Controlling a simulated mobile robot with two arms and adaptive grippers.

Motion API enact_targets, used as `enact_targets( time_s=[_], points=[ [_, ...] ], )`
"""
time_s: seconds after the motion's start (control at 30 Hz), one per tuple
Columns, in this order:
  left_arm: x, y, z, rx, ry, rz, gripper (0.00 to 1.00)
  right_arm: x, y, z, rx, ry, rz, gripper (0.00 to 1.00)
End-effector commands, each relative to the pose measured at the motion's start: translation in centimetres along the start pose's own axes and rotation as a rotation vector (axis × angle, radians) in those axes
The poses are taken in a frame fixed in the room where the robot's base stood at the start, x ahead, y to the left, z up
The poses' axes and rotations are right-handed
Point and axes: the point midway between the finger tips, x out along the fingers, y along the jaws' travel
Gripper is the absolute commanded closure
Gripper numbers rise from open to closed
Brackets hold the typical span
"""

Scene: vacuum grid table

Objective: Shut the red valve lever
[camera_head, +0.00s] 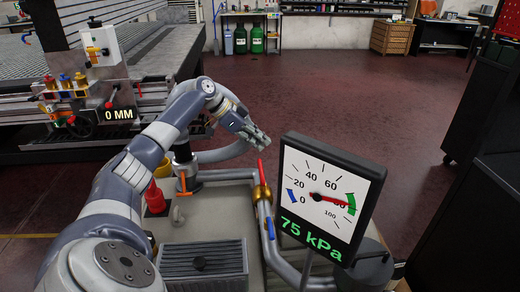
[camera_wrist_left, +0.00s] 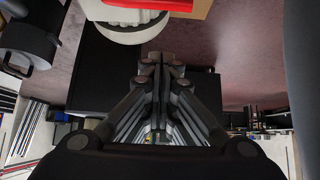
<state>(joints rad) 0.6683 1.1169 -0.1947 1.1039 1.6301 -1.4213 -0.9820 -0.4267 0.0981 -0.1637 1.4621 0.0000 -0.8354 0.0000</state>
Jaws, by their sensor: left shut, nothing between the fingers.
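The red valve lever (camera_head: 261,172) stands nearly upright on a brass valve body (camera_head: 262,194) in the grey pipe, just left of the gauge. My left gripper (camera_head: 264,141) is shut and empty. In the head view its fingertips are just above the lever's tip, with a small gap in the picture; I cannot tell the depth between them. The shut fingers also show in the left wrist view (camera_wrist_left: 160,62), where I cannot make out the lever. My right gripper is not in view.
A pressure gauge (camera_head: 300,170) reading 75 kPa stands close right of the lever. An orange handle (camera_head: 183,184) and a red part (camera_head: 154,197) are left of it. A slatted vacuum table (camera_head: 150,55) is behind at left, a black cabinet (camera_head: 480,190) at right. Open floor lies beyond.

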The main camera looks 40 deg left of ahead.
Motion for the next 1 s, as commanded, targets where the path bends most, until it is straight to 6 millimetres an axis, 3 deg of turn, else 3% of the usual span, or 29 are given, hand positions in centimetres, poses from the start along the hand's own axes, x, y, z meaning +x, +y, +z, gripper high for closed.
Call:
enact_targets(
  time_s=[0.4,0.5,0.63,1.0],
  points=[
    [8.8,0.1,0.0,0.0,0.0,0.003,1.0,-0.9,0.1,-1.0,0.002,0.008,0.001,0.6],
    [7.3,0.0,1.9,-0.002,-0.007,-0.001,1.0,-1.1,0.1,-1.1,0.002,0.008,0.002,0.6],
    [6.6,0.0,2.9,-0.001,-0.004,0.0,1.0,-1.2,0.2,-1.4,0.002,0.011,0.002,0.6],
    [6.2,0.0,3.4,0.0,-0.001,0.001,1.0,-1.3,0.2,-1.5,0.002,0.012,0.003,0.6]
  ],
)
